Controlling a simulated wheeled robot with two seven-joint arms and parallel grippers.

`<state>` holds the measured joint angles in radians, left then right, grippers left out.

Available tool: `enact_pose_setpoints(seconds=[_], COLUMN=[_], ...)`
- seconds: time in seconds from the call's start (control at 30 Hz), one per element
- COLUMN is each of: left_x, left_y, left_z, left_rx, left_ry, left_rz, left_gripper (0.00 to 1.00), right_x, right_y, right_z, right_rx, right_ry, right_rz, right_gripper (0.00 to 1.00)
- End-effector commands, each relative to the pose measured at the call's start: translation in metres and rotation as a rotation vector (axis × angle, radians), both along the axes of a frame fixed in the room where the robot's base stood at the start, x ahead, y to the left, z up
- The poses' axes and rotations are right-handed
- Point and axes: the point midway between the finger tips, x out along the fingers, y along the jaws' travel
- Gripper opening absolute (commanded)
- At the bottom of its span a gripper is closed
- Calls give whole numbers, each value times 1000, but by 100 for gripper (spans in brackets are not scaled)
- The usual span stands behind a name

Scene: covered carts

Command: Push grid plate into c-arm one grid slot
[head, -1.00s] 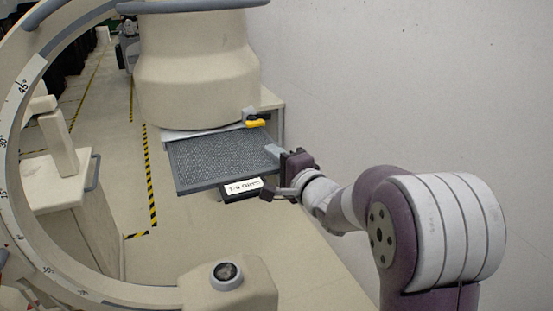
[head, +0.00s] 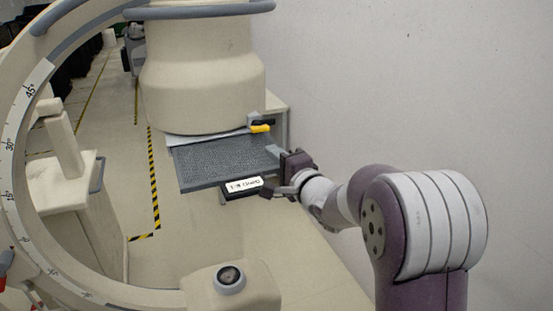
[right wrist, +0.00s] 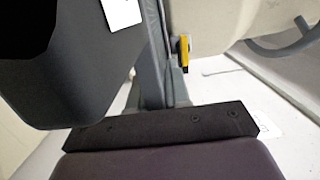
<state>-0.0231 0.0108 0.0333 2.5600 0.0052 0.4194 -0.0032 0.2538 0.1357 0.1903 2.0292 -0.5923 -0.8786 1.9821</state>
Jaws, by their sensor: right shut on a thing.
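The grid plate (head: 222,163) is a flat grey mesh panel with a grey frame and a labelled black handle (head: 242,188) at its front. It sticks out of the slot under the beige c-arm housing (head: 203,75), its back end hidden there. My right gripper (head: 277,178) is at the plate's right front corner, shut on the grid plate, though its fingertips are partly hidden. In the right wrist view the plate's grey frame edge (right wrist: 152,60) runs away from the dark gripper part. A yellow lever (head: 260,129) sits beside the slot. My left gripper is not in view.
The large curved c-arm (head: 14,120) fills the left side. A beige block with a round knob (head: 229,277) stands at the bottom. The pale wall (head: 420,80) bounds the right side. Open floor (head: 190,225) lies below the plate.

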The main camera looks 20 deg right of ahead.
Motion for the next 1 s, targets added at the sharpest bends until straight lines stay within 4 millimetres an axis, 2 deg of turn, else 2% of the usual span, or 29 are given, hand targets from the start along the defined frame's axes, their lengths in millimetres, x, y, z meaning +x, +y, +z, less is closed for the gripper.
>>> enact_pose_setpoints(seconds=[1.0], left_x=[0], left_y=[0], left_z=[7], left_rx=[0], left_ry=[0], left_rz=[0], left_gripper=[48], right_x=[25], right_y=[1], right_z=[2], right_rx=[1], right_ry=[-4], right_rz=[1], right_gripper=[0])
